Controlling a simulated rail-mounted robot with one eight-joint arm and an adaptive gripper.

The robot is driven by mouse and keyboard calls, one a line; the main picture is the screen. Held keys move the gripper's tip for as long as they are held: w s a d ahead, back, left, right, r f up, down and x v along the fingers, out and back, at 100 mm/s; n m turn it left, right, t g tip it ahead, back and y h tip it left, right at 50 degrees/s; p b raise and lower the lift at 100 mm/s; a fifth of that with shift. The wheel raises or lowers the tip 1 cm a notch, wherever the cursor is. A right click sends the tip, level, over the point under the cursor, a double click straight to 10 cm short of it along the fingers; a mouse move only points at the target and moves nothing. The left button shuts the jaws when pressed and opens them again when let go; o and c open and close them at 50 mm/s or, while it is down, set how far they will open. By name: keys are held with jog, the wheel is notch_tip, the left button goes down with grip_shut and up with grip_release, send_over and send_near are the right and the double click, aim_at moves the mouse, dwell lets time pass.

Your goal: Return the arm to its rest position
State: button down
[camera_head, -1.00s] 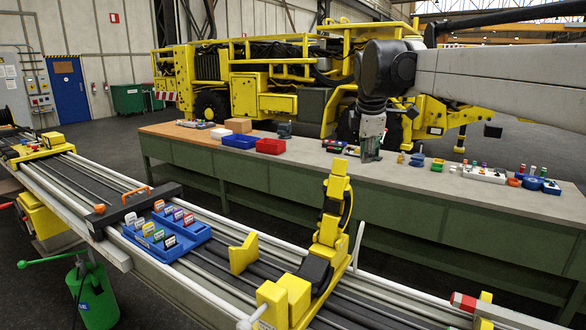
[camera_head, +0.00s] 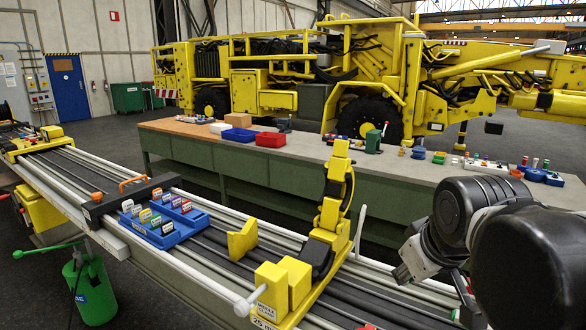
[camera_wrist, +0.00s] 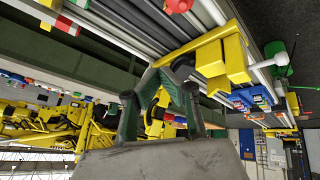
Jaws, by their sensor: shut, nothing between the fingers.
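My arm (camera_head: 470,215) is folded at the lower right of the head view, with its black and white links in front of the boom rail. My gripper (camera_wrist: 170,82) shows in the wrist view; its grey-green fingers come together at the tips with nothing held. The gripper's fingers cannot be made out in the head view. In the wrist view the yellow clamp (camera_wrist: 215,60) on the rail lies beyond the fingertips, apart from them as far as I can tell.
The boom rail (camera_head: 225,265) crosses the foreground, carrying a blue tray (camera_head: 160,232) of coloured labelled pieces and a tall yellow clamp (camera_head: 333,205). A green workbench (camera_head: 240,170) with bins and small parts stands behind. A yellow machine (camera_head: 280,85) fills the back.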

jog(key=s+f+m+b, duration=0.1)
jog(key=s+f+m, duration=0.3)
jog(key=s+f, duration=0.3)
notch_tip(320, 180, down, 2)
jog(key=shift+s+f+t, duration=0.2)
jog(key=shift+s+t, duration=0.1)
dwell(1.0)
